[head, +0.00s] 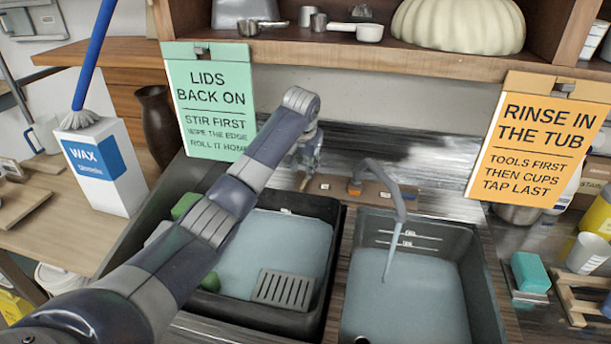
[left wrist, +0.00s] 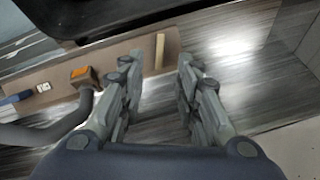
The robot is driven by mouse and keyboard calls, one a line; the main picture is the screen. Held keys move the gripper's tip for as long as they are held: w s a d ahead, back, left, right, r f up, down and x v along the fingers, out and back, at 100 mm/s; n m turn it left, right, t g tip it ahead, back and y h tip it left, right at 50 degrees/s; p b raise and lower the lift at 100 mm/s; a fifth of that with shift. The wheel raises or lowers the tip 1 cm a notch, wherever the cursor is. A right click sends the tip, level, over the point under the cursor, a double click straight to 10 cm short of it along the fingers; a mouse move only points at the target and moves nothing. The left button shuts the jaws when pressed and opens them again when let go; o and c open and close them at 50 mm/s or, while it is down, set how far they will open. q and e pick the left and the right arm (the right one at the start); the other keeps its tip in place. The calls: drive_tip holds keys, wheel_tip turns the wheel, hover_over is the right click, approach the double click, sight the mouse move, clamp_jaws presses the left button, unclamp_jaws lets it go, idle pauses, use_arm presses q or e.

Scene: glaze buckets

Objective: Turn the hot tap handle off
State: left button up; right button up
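The tap has a grey curved spout (head: 393,185) on a tan board (head: 335,188) behind the sinks, and a thin stream of water (head: 390,265) runs from it. In the left wrist view, a short pale tan lever (left wrist: 160,52) stands on the board, and an orange-topped block (left wrist: 82,76) and a blue handle (left wrist: 14,98) lie to its left. I cannot tell for sure which is the hot handle. My left gripper (head: 306,158) is open above the board; it also shows in the left wrist view (left wrist: 157,62), the tan lever between its spread fingertips with gaps. My right gripper is not seen.
A right basin (head: 467,270) and a left black tub (head: 337,245) hold bluish water; a grey slotted rack (head: 283,288) lies in the tub. A green sign (head: 212,100) and an orange sign (head: 535,130) hang from the shelf (head: 400,62) above.

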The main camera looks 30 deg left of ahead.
sight(305, 181)
use_arm(q)
drive_tip(key=p+x, duration=0.1)
drive_tip(key=x, duration=0.6)
drive_tip(key=shift+f, duration=0.1)
drive_tip(key=shift+w+a+f, duration=0.1)
drive_tip(key=shift+w+f, duration=0.1)
drive_tip(key=shift+f, duration=0.35)
drive_tip(key=shift+w+a+f, duration=0.1)
drive_tip(key=shift+w+f, duration=0.15)
drive_tip(key=shift+f, duration=0.3)
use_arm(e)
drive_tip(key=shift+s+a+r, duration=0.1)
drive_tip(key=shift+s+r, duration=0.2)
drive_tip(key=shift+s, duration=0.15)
use_arm(q)
clamp_jaws()
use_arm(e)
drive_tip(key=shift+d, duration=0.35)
